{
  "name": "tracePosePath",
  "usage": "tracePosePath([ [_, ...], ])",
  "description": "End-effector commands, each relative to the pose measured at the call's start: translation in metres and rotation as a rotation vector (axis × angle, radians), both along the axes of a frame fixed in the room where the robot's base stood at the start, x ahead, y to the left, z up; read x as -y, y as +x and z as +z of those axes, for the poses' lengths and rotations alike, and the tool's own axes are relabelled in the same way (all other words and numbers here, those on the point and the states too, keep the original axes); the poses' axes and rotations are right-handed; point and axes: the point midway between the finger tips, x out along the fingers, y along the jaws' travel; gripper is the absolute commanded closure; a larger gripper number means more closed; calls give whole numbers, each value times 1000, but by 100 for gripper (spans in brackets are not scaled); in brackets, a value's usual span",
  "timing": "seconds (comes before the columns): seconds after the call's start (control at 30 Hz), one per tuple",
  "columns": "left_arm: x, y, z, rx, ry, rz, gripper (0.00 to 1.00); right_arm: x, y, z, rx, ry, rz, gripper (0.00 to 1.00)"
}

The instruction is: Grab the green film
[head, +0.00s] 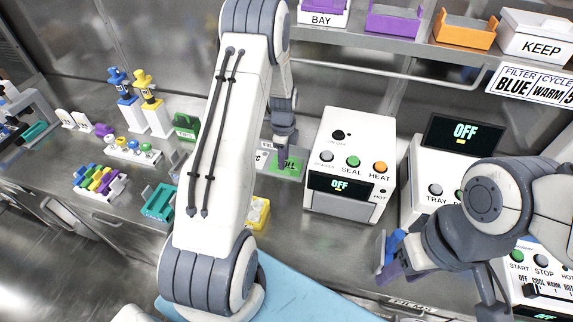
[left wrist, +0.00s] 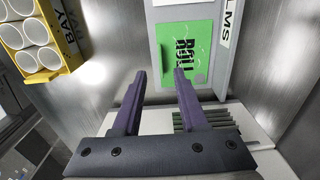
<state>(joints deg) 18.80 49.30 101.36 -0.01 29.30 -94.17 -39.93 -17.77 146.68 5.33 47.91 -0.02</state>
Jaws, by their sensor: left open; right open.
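The green film (head: 291,169) is a flat green sheet with dark lettering. It lies in a grey tray (head: 268,158) at the back of the bench, left of the white sealer box. In the left wrist view the green film (left wrist: 186,48) lies flat just beyond the fingertips, inside the tray (left wrist: 217,70). My left gripper (head: 286,150) is above the film and partly covers it. In the left wrist view the left gripper (left wrist: 159,74) is open with nothing between its fingers. My right gripper (head: 388,256) is open at the front right, far from the film.
A white box (head: 347,150) with SEAL and HEAT buttons stands right of the film tray. A yellow rack (left wrist: 63,65) of white cups is left in the wrist view. Tube racks (head: 98,183) and colored pipettes (head: 150,95) fill the left bench. A shelf with bins hangs above.

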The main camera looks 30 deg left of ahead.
Motion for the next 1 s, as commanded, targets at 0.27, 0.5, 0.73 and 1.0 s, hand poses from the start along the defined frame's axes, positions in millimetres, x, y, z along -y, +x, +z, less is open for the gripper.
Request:
tracePosePath([
  [0.27, -1, 1, -36, -3, -1, -1, 57, 0, 0, 17, 0, 0, 0, 50],
  [0.5, -1, 2, -45, 1, 0, -2, 57, 0, 0, 17, 0, 0, -1, 50],
  [0.73, -1, 2, -45, 0, 0, -2, 100, 0, 0, 17, 0, 0, 0, 50],
  [1.0, -1, 2, -44, 0, 0, -2, 100, 0, 0, 17, 0, 0, 0, 50],
])
